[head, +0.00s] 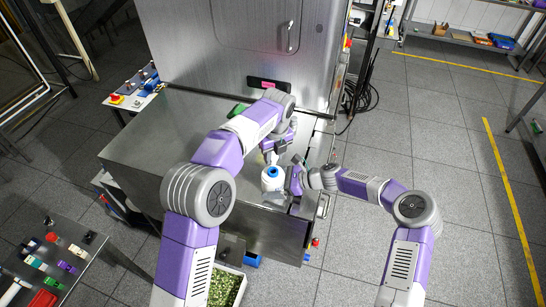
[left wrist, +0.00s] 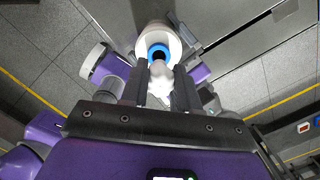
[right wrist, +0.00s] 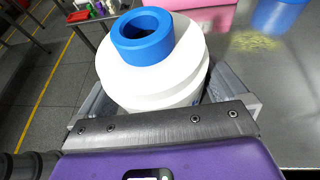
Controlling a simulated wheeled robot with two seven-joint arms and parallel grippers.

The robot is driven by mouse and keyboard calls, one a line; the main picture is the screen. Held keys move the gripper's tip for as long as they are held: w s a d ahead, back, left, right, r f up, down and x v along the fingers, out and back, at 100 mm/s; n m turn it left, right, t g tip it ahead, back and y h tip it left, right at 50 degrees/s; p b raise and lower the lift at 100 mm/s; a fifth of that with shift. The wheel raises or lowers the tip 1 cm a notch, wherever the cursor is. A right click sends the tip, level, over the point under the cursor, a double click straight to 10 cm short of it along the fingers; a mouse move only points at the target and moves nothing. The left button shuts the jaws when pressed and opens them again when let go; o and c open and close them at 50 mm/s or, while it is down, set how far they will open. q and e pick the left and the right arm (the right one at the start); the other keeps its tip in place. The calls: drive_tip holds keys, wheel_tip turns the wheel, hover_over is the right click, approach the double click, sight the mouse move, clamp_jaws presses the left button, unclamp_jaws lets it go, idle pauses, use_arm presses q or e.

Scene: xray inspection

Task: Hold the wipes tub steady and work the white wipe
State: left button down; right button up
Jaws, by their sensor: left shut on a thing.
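The white wipes tub (head: 272,182) with a blue ring on top stands upright near the front right of the steel table. It also shows in the left wrist view (left wrist: 174,37) and, close up, in the right wrist view (right wrist: 165,75). My right gripper (head: 290,178) has its fingers on either side of the tub; the lid hides whether both touch it. My left gripper (left wrist: 162,88) is above the tub, shut on the crumpled white wipe (left wrist: 161,80). The wipe lies in line with the blue ring, and its lower end is hard to make out.
The steel table (head: 150,150) is mostly clear to the left. A large steel cabinet (head: 240,45) stands behind. A green item (head: 237,109) and a pink item (head: 268,85) are near the cabinet. A bin of green bits (head: 226,287) is below the front edge.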

drive_tip(key=v, duration=1.2)
drive_tip(key=shift+f, duration=0.1)
